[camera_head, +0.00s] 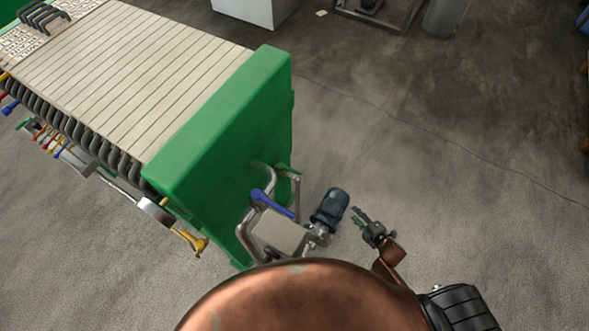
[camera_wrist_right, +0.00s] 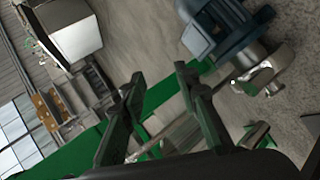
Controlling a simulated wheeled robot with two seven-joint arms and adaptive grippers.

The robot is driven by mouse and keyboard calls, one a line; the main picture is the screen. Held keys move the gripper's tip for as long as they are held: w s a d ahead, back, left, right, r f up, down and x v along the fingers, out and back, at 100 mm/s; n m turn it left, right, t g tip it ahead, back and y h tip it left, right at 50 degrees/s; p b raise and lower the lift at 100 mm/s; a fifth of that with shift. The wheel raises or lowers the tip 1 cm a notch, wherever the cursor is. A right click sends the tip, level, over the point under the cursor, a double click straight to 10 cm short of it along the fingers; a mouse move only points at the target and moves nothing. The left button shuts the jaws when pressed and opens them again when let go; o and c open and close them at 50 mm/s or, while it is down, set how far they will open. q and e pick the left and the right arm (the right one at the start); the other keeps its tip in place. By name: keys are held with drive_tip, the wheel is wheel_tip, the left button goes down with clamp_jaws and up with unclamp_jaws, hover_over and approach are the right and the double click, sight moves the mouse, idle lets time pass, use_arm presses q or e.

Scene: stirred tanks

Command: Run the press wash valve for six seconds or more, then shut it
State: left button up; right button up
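The filter press has a green end plate (camera_head: 222,135) and a row of pale plates (camera_head: 150,70). A valve with a blue lever (camera_head: 272,204) sits on the grey pipework in front of the end plate. I cannot tell for certain whether it is the press wash valve. My right gripper (camera_head: 358,214) is to the right of the lever, beyond the dark blue motor, apart from both. In the right wrist view its two fingers (camera_wrist_right: 161,76) stand apart with nothing held between them. The blue lever cannot be made out there. My left gripper is not in view.
The dark blue motor (camera_head: 330,208) stands between my right gripper and the lever; it also shows in the wrist view (camera_wrist_right: 218,28). A grey box (camera_head: 281,232) is below the lever. A yellow handle (camera_head: 193,242) is farther left. The floor to the right is clear.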

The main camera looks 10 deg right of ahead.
drive_tip(key=w+a+r+n+t+y+b, duration=0.2)
drive_tip(key=w+a+r+n+y, duration=0.15)
drive_tip(key=w+r+n, duration=0.35)
drive_tip(key=n+g+y+b, duration=0.2)
drive_tip(key=n+y+b, duration=0.55)
drive_tip(key=n, duration=1.05)
approach(294, 170)
drive_tip(key=w+a+f+y+p, duration=0.1)
drive_tip(key=w+f+p, duration=0.1)
drive_tip(key=shift+n, duration=0.3)
drive_tip(key=x, duration=0.2)
drive_tip(key=b+x, duration=0.1)
drive_tip(key=x, duration=0.3)
drive_tip(key=shift+a+r, duration=0.3)
drive_tip(key=shift+a, duration=0.2)
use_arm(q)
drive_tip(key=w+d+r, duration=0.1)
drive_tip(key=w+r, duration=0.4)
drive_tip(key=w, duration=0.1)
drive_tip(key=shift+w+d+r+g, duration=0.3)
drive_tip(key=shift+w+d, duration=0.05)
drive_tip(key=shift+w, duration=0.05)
use_arm(e)
drive_tip(key=shift+w+a, duration=0.35)
drive_tip(key=shift+a, duration=0.1)
drive_tip(key=shift+c, duration=0.7)
clamp_jaws()
